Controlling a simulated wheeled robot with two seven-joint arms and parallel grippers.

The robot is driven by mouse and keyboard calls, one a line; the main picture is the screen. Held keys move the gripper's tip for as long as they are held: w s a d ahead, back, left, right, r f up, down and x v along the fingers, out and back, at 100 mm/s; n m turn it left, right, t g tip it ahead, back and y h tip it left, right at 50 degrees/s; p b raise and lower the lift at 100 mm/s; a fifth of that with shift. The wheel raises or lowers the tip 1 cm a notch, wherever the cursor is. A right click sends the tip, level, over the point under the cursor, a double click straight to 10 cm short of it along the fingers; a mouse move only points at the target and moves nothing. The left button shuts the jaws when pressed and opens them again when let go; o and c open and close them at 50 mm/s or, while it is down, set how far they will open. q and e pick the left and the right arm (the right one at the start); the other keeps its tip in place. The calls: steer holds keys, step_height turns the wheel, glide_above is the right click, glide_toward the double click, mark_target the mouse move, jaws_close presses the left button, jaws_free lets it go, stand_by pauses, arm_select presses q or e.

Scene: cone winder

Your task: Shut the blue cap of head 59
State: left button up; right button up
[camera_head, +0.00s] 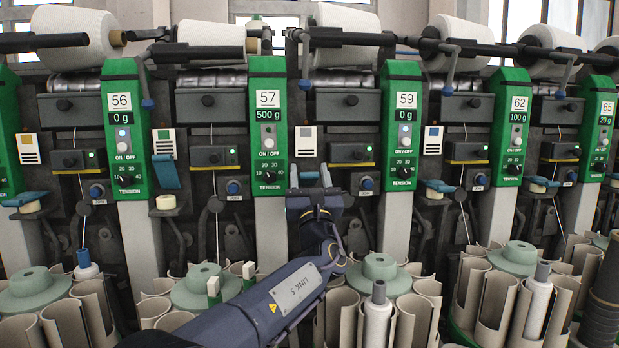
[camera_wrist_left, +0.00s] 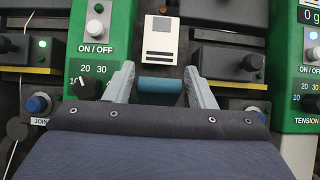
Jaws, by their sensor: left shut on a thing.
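The green panel of head 59 (camera_head: 404,125) stands right of centre in the head view and reads 0 g. Part of it shows at the right edge of the left wrist view (camera_wrist_left: 303,75). A blue cap (camera_head: 309,176) sits left of that panel, below a white card. My left gripper (camera_head: 311,180) is at this cap, pointing at the machine. In the left wrist view the cap (camera_wrist_left: 160,86) lies between the two grey fingers, which are shut on it. The gripper hides the cap's lower part and what is under it; I cannot tell its exact tilt. My right gripper is not in view.
Head 57's green panel (camera_head: 268,120) is close on the left. Another blue cap (camera_head: 165,171) stands raised between heads 56 and 57; one right of head 59 (camera_head: 439,186) lies nearly flat. Bobbin magazines (camera_head: 379,270) stand below, and a dark bar (camera_head: 350,38) runs above.

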arm_select(q)
steer(key=o, duration=1.3)
steer(key=shift+s+d+f, duration=0.15)
steer(key=shift+s+f, duration=0.15)
steer(key=shift+s, duration=0.25)
steer(key=s+d+f+p, duration=0.1)
steer(key=s+d, duration=0.1)
steer(key=s, duration=1.1)
steer(key=shift+d, duration=0.25)
